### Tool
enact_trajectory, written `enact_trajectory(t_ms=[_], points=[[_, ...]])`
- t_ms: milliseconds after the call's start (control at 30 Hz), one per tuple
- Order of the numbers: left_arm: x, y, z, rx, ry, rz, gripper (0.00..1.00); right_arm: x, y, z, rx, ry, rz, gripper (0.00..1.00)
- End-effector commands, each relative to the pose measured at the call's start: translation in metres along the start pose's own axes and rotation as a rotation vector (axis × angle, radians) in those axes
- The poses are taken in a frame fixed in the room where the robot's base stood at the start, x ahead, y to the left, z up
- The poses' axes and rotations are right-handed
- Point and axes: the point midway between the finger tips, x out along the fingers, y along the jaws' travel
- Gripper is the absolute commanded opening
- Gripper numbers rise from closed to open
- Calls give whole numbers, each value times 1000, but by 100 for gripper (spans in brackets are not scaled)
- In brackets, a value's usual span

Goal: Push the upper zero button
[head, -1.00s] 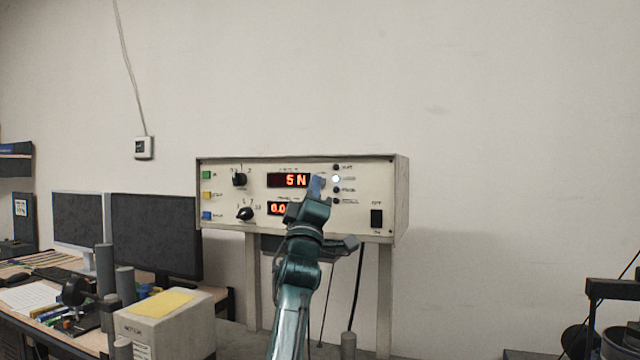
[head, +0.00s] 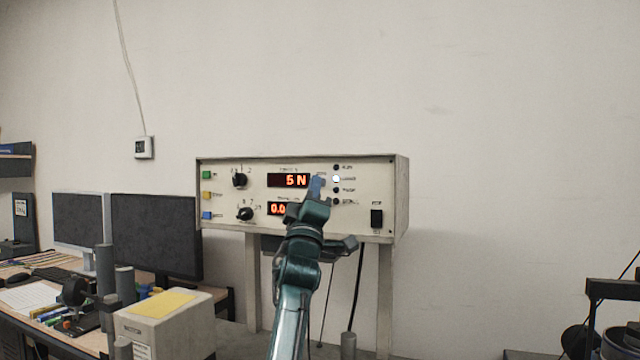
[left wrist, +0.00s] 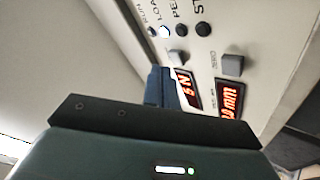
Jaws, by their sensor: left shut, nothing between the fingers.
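The upper zero button (left wrist: 178,57) is a small grey square beside the upper red display in the left wrist view. The upper display (head: 289,180) reads 5 N. The lower zero button (left wrist: 232,65) is a similar grey square beside the mm display (left wrist: 228,98). My left gripper (head: 315,186) is shut and empty, its blue fingertips in front of the panel just right of the upper display. In the left wrist view the fingertips (left wrist: 159,84) are close beside the upper zero button; I cannot tell whether they touch it. My right gripper is out of view.
The cream instrument box (head: 355,222) stands on legs against the wall. It carries two black knobs, a lit white lamp (head: 336,179) among dark ones, coloured buttons at left and a black switch (head: 377,218). Monitors (head: 157,237) stand on a desk at left.

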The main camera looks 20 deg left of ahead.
Motion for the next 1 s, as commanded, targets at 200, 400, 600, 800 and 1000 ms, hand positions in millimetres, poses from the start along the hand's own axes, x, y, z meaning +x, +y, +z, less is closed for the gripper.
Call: enact_trajectory(t_ms=[200, 400, 600, 800, 1000], points=[[0, 0, 0, 0, 0, 0, 0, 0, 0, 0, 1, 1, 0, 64], [0, 0, 0, 0, 0, 0, 0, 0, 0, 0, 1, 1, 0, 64], [4, -2, 3, -2, 0, -1, 0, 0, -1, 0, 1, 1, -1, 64], [6, -4, 4, 0, 0, 0, 0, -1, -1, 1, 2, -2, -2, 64], [6, -4, 4, 0, 0, 0, 0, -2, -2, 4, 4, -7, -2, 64]])
